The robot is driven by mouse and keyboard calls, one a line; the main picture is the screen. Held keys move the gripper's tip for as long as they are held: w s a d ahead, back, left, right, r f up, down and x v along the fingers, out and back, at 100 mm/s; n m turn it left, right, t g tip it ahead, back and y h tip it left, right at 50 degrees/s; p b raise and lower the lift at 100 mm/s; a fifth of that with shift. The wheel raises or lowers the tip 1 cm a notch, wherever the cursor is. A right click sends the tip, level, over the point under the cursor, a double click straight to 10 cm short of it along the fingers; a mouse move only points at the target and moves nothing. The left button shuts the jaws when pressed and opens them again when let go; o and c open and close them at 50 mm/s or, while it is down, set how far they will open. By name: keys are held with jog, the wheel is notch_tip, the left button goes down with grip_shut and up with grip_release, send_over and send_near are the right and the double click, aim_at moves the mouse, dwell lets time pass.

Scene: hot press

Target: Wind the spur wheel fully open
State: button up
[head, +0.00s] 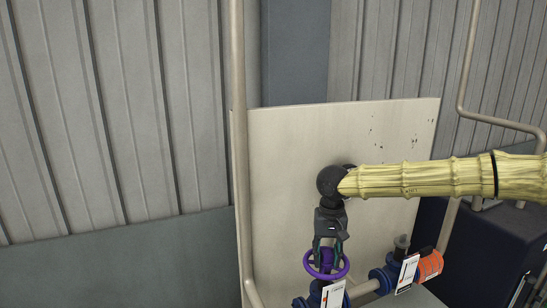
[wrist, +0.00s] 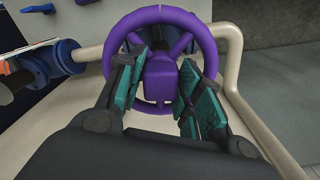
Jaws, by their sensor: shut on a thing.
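The spur wheel (head: 313,271) is a purple handwheel with spokes, low in the head view, on top of a blue valve on the pipework. In the wrist view the purple wheel (wrist: 163,18) fills the top middle, with a blocky purple hub (wrist: 160,78). My gripper (head: 327,250) points down onto the wheel from above. Its teal-padded fingers (wrist: 158,88) stand on either side of the hub, inside the rim, and are shut on the wheel. The valve stem below the hub is hidden.
A beige pipe (head: 239,150) rises at the left. A cream panel (head: 285,150) stands behind. A beige pipe (wrist: 236,70) bends close beside the wheel.

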jog(key=n, duration=0.3)
jog(key=shift+s, duration=0.1)
jog(key=o, duration=0.9)
jog(key=shift+d, duration=0.1)
